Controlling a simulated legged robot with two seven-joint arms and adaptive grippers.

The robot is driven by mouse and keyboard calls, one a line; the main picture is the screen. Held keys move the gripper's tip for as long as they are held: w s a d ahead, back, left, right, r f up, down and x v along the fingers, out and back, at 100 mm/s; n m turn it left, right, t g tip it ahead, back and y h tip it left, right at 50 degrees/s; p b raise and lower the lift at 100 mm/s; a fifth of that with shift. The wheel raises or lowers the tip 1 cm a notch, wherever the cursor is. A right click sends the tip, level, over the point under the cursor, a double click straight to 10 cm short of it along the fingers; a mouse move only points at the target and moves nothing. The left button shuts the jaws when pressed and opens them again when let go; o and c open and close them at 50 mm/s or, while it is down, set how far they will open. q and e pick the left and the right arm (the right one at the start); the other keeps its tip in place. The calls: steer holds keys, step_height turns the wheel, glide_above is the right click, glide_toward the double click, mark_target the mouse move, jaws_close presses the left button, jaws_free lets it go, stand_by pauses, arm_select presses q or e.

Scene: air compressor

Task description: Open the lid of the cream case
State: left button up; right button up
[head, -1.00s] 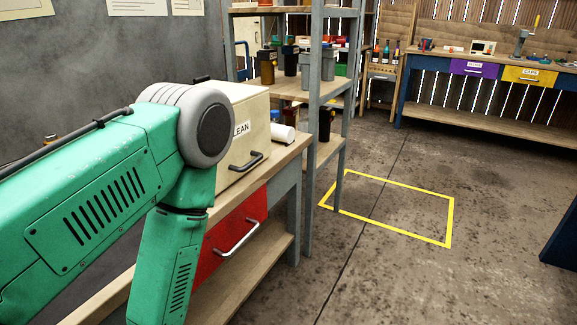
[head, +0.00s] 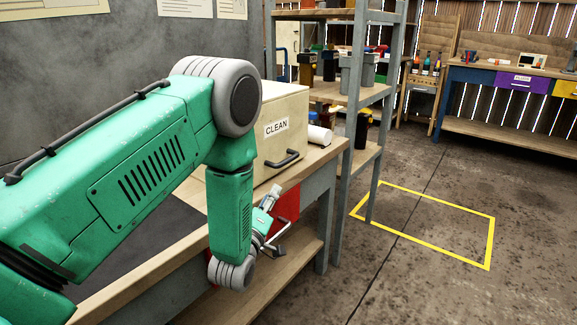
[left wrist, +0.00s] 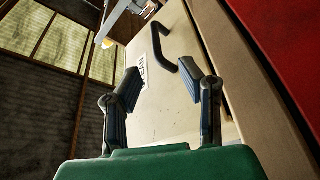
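The cream case (head: 272,112) with a "CLEAN" label stands on the wooden bench. My left gripper (head: 271,200) is just below and left of the handle in the head view, partly hidden by the forearm. In the left wrist view the two fingers (left wrist: 162,84) are spread apart and empty, pointing at the case front (left wrist: 170,105). The handle (left wrist: 178,47) lies beyond the fingertips, apart from them. My right gripper is not in view.
A white roll (head: 318,136) lies right of the case. A shelf rack (head: 345,120) stands beyond. Floor with a yellow outline (head: 440,202) is clear at right.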

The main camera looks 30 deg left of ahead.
mark_target(288, 158)
arm_select(q)
steer(key=x, duration=0.4)
steer(key=b+x, duration=0.1)
steer(key=x, duration=0.4)
steer(key=b+x, duration=0.1)
steer(key=x, duration=0.4)
steer(key=shift+s+a+r, duration=0.1)
steer(key=shift+a+r, duration=0.05)
steer(key=shift+r, duration=0.3)
steer(key=shift+c, duration=0.3)
jaws_close()
